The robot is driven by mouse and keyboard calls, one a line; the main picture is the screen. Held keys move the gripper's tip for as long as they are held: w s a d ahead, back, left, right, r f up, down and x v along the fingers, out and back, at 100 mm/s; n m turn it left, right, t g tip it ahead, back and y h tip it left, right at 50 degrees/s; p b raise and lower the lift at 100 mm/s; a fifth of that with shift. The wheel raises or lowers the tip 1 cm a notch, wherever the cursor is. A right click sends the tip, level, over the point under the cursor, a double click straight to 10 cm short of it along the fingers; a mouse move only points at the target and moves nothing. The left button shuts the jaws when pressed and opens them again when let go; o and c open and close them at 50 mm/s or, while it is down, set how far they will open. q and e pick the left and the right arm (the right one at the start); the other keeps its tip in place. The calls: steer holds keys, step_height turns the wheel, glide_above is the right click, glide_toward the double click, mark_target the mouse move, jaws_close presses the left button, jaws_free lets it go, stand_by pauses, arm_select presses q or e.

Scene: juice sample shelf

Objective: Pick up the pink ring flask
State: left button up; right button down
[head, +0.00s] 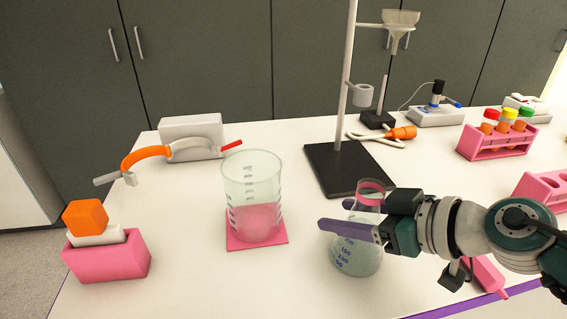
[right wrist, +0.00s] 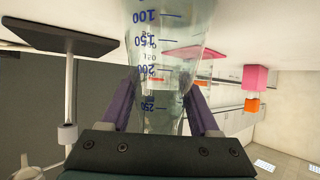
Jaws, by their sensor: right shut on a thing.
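The pink ring flask (head: 357,258) is a clear conical flask with blue volume marks and a pink ring around its neck. It stands upright near the front of the white table in the head view. My right gripper (head: 335,214) comes from the right, with its purple fingers shut on the upper body of the flask, below the ring. In the right wrist view, the flask (right wrist: 160,55) fills the space between the fingers (right wrist: 160,108). I cannot tell whether its base touches the table. My left gripper is not in view.
A beaker (head: 253,195) of pink liquid stands on a pink mat (head: 281,242) left of the flask. A stand (head: 345,178) with a dark base is behind it. Pink tube racks (head: 497,145) are at the right. A pink block (head: 107,258) is at the left.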

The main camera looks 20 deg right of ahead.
steer(key=shift+r, duration=0.25)
